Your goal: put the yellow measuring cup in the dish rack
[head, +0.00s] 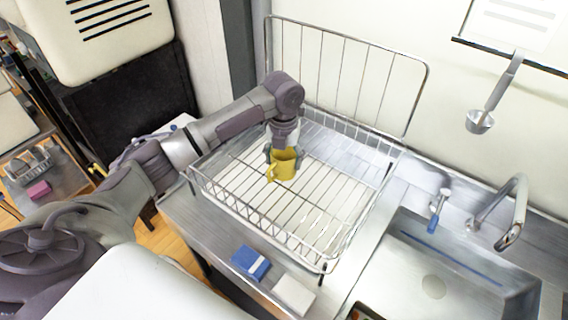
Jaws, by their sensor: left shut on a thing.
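The yellow measuring cup (284,166) is in the head view, inside the outline of the wire dish rack (335,266). Its handle points down and to the left. My left gripper (283,152) is above it, shut on the cup's upper part. The cup appears over the rack's wire floor; I cannot tell whether it touches the wires. My gripper's fingers are small and partly hidden by the wrist. My right gripper is not in view.
A sink (440,270) with a faucet (514,205) lies right of the rack. A blue sponge (250,262) and a white block (294,295) lie in front of it. A ladle (482,120) hangs on the wall. The rack's tall back frame stands against the wall.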

